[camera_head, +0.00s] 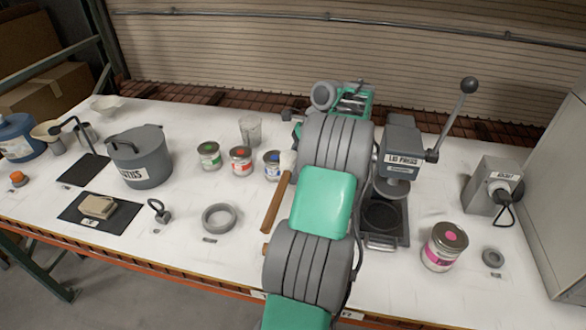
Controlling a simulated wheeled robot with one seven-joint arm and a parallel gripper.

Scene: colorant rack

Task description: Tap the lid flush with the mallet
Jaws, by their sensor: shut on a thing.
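A mallet (275,208) with a wooden handle and a pale head (288,160) shows just left of my arm, handle end toward the front. I cannot tell whether it touches the table. A can with a pink label (437,260) stands upright at the right front. It has a dark grey lid (450,236) with a pink dot; whether the lid is flush is too small to tell. My arm's thick links fill the middle and reach toward the back of the table. They hide the fingers of my gripper and whatever is between them.
A lid press (402,150) with a ball-topped lever stands right of my arm. Several small cans, including a green-labelled one (209,160), stand behind a grey ring (220,218). A large grey pot (139,165) is at left. A grey box (490,186) and cabinet bound the right.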

